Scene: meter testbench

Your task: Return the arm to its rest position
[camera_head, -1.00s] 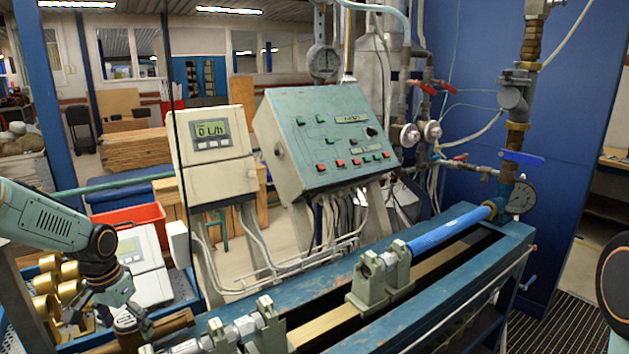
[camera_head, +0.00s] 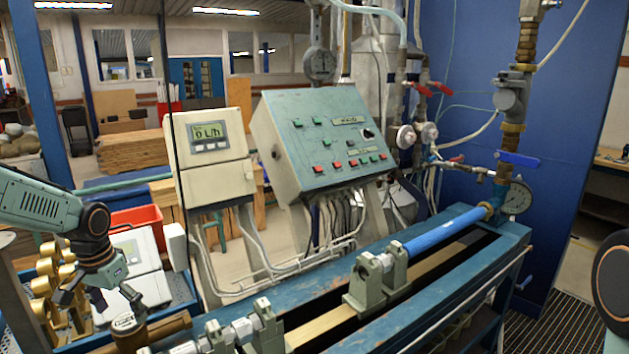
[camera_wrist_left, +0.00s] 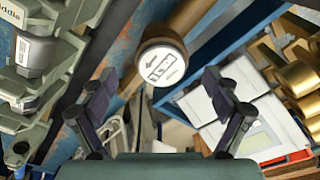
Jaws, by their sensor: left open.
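My left arm comes in from the left in the head view. Its gripper (camera_head: 103,296) is open and empty, pointing down just above a round brass-coloured meter (camera_head: 128,330) on the bench. In the left wrist view the two dark fingers of the left gripper (camera_wrist_left: 167,105) are spread wide. The meter, with its white printed face (camera_wrist_left: 163,66), lies beyond them and is not held. My right gripper is not in view.
The blue test bench (camera_head: 420,321) with clamps (camera_head: 381,284) and a blue pipe (camera_head: 447,231) runs to the right. A control panel (camera_head: 322,143) and a flow display (camera_head: 209,134) stand behind. Several brass parts (camera_head: 44,285) and a red crate (camera_head: 137,220) are at left.

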